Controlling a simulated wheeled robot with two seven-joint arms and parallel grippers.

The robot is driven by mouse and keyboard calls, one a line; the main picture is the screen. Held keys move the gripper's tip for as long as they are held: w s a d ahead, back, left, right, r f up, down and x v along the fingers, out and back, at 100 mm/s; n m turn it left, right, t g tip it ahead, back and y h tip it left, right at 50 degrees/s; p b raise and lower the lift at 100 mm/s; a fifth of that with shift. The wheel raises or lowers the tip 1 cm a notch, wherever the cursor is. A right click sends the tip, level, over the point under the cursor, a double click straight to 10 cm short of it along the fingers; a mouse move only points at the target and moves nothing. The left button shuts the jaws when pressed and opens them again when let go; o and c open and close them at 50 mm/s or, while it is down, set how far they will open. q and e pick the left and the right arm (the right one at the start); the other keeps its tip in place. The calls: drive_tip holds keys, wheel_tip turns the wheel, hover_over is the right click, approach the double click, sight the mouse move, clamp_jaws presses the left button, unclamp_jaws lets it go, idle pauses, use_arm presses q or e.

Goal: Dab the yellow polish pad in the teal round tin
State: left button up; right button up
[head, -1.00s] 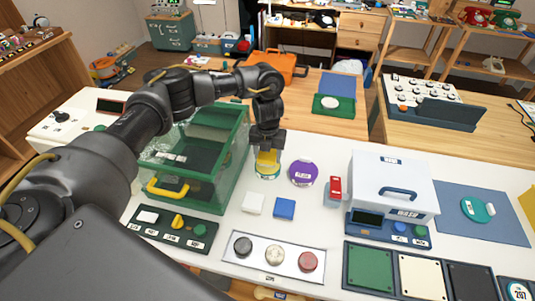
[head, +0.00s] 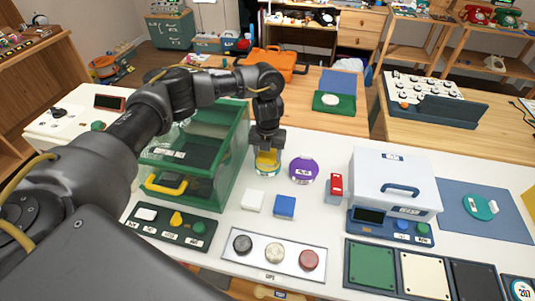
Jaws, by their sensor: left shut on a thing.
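My left gripper (head: 267,145) points down and is shut on the yellow polish pad (head: 267,157). The gripper hides part of the pad, and I cannot tell how deep the pad sits in the tin. A purple round tin (head: 304,171) stands just right of the teal one. My right gripper is not in view.
A green clear-walled box (head: 222,160) stands close left of the tin. A white block (head: 253,200) and a blue block (head: 284,206) lie in front. A red item (head: 335,185) and a white box machine (head: 393,178) stand to the right.

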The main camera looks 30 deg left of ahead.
sight(268, 154)
use_arm(q)
drive_tip(key=shift+f+b, duration=0.3)
drive_tip(key=shift+f, duration=0.25)
idle(1.3)
wheel_tip(268, 154, up, 7)
drive_tip(key=p, duration=0.6)
drive_tip(key=shift+r+p, duration=0.1)
drive_tip(key=shift+p, duration=0.3)
idle(0.5)
